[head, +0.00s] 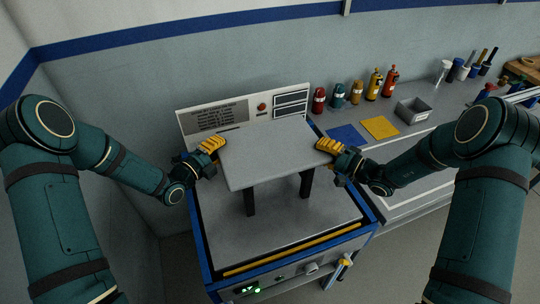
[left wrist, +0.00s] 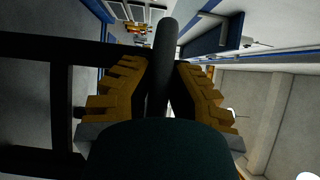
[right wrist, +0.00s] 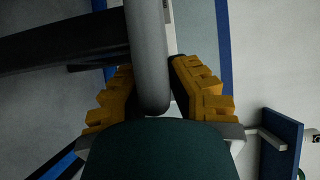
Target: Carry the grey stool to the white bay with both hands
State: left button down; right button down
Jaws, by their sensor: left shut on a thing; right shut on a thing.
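The grey stool (head: 265,155) has a flat grey seat and dark legs (head: 250,203). It is upright over the grey bed of a blue-edged machine (head: 290,245); I cannot tell if its feet touch the bed. My left gripper (head: 213,146) is shut on the seat's left edge, and my right gripper (head: 328,148) on its right edge. The seat edge runs between the yellow fingers in the left wrist view (left wrist: 166,60) and the right wrist view (right wrist: 149,55). The seat hides its far legs. I cannot surely pick out the white bay; white lines (head: 420,190) mark the bench at right.
A white panel with a red button (head: 262,107) stands behind the stool. A yellow bar (head: 290,250) edges the machine's front. The right-hand bench holds a blue mat (head: 346,135), a yellow mat (head: 380,128), a grey bin (head: 413,110) and several bottles (head: 374,85).

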pick_arm(q)
jog(key=shift+d+r, duration=0.15)
pick_arm(e)
jog(key=shift+a+r, duration=0.15)
jog(key=shift+a, duration=0.05)
